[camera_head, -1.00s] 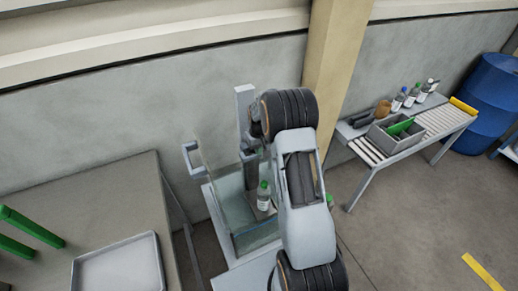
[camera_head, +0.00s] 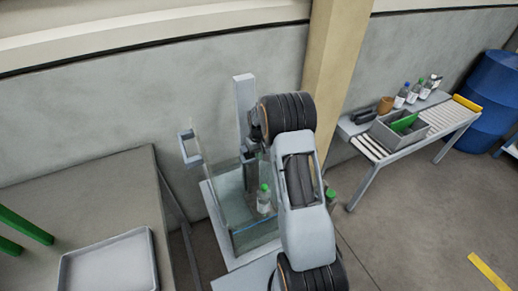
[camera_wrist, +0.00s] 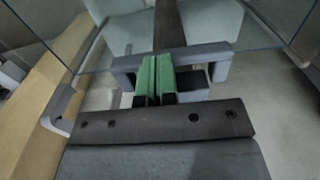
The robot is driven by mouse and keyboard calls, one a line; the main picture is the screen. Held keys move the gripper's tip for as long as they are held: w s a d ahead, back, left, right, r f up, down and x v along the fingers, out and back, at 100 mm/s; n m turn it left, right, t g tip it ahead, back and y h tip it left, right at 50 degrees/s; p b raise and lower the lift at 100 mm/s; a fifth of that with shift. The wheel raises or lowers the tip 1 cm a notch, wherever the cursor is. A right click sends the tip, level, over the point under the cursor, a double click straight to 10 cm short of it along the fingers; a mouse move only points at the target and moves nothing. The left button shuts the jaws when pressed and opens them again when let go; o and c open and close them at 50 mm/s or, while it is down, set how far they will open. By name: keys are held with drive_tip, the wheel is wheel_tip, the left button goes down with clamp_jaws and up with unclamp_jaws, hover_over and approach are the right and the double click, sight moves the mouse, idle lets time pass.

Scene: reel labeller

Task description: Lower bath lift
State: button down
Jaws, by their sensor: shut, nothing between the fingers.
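The bath is a clear glass tank (camera_head: 255,240) beside the wall, with an upright grey lift column (camera_head: 243,110) at its back. A bottle with a green cap (camera_head: 263,202) stands upright inside the tank. In the wrist view, my gripper (camera_wrist: 155,62) has its green fingers shut together, with nothing between them. A grey bracket-shaped bar (camera_wrist: 208,52), perhaps the lift's handle, lies at the fingers; I cannot tell whether they touch it. Glass edges show above.
A table with a grey tray (camera_head: 68,277) and green bars (camera_head: 25,224) stands at the left. A roller bench (camera_head: 440,118) at the right holds a grey crate (camera_head: 378,134) and several bottles. A blue barrel (camera_head: 490,95) stands beyond. Floor at the lower right is clear.

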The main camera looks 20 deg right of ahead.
drive_tip(key=shift+r, duration=0.15)
drive_tip(key=shift+r+p, duration=0.35)
drive_tip(key=shift+p, duration=0.1)
wheel_tip(320, 180, up, 13)
drive_tip(key=s+a+r+t, duration=0.1)
drive_tip(key=s+a+r, duration=0.2)
drive_tip(key=s, duration=0.5)
drive_tip(key=s+a+r+t, duration=0.2)
drive_tip(key=s+a+r, duration=0.1)
drive_tip(key=s, duration=0.5)
drive_tip(key=s+a+r+t, duration=0.1)
drive_tip(key=s+a+r, duration=0.2)
drive_tip(key=s+a, duration=0.2)
drive_tip(key=shift+s+a, duration=0.35)
drive_tip(key=shift+s, duration=1.4)
